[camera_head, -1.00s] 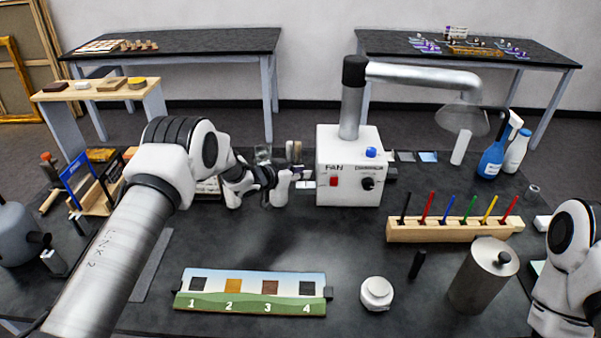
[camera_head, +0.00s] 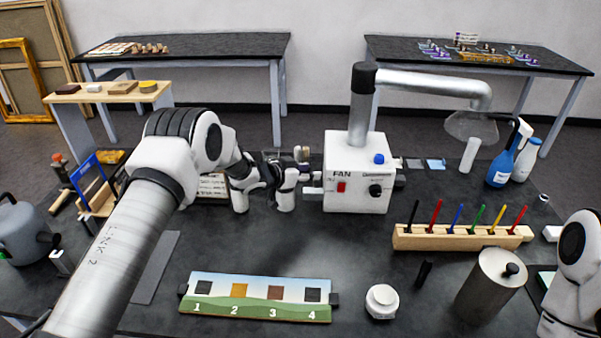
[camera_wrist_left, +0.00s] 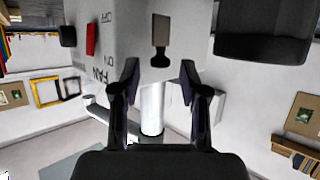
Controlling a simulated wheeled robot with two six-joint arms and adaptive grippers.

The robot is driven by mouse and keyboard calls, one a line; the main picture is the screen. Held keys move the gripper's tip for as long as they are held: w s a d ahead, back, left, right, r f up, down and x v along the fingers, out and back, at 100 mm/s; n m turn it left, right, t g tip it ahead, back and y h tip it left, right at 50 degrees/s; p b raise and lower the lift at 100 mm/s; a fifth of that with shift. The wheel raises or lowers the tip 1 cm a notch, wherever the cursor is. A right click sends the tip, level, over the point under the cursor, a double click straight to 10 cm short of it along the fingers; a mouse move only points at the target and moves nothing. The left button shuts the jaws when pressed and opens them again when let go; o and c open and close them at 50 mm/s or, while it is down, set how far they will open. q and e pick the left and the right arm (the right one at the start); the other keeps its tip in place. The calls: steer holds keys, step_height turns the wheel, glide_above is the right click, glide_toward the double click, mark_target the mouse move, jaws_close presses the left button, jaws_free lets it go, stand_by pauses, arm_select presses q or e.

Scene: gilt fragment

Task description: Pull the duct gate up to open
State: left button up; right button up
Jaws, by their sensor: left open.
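In the left wrist view, which is upside down, a grey tab with a dark end (camera_wrist_left: 161,30) sits on the box face beyond my fingers. I cannot tell whether it is the duct gate. My left gripper (camera_head: 308,180) is at the box's left side, small and partly blurred. In the wrist view its two fingers (camera_wrist_left: 157,80) are apart with nothing gripped. My right gripper is out of view.
A rack of coloured pens (camera_head: 463,237) and a metal canister (camera_head: 490,287) stand front right. A numbered board (camera_head: 258,311) and a white round jar (camera_head: 382,301) lie in front. Spray bottles (camera_head: 501,165) stand at the right. The table's middle, before the box, is clear.

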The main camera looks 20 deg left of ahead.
arm_select(q)
steer(key=v, duration=1.1)
steer(key=shift+s+a, duration=0.1)
steer(key=shift+a, duration=0.05)
